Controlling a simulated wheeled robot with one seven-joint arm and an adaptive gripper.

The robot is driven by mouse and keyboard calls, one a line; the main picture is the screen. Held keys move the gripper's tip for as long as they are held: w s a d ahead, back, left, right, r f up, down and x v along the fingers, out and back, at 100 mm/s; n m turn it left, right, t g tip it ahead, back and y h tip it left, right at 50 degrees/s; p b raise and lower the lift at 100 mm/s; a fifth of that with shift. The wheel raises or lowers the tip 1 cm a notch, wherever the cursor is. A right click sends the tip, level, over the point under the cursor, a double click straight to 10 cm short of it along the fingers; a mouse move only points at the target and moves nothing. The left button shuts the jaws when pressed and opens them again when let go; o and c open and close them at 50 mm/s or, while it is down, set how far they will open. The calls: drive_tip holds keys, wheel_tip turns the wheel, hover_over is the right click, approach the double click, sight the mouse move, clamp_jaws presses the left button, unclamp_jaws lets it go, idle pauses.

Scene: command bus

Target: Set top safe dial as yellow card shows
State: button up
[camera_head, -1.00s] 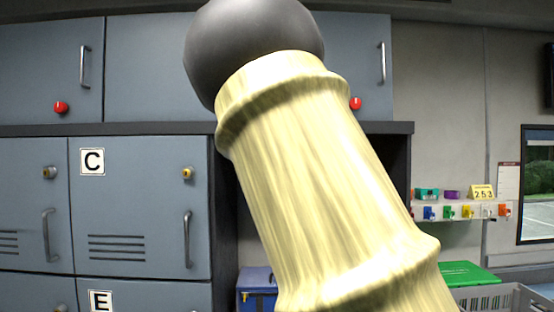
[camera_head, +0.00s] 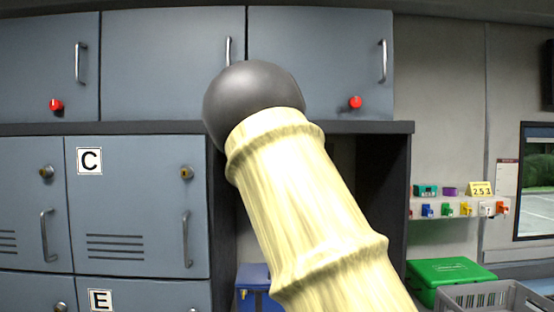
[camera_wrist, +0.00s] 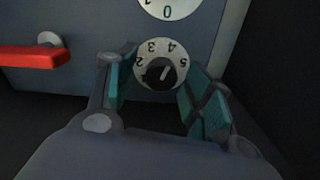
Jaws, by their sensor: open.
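The yellow card (camera_head: 480,189) stands on the back right shelf in the head view and reads 2 5 3. In the wrist view a round white dial (camera_wrist: 142,62) with a black knob (camera_wrist: 157,74) shows between the fingers of my gripper (camera_wrist: 158,86). My gripper is open, one finger on each side of the dial; contact is unclear. A second white dial (camera_wrist: 168,9) is cut off at the top edge. My gripper does not show in the head view.
A red handle (camera_wrist: 32,57) on a grey mount is left of the dial. In the head view, grey lockers (camera_head: 135,225) fill the left. A blue box (camera_head: 252,275), a green case (camera_head: 450,270) and a grey crate (camera_head: 497,293) sit low. My arm blocks the middle.

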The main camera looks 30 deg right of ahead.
drive_tip(key=shift+w+f, duration=0.15)
drive_tip(key=c, duration=1)
drive_tip(key=shift+n, duration=0.3)
drive_tip(key=n+b, duration=0.4)
drive_tip(key=n, duration=1.5)
drive_tip(key=shift+b, duration=0.35)
drive_tip(key=shift+f+n, duration=0.1)
drive_tip(key=shift+n, duration=0.2)
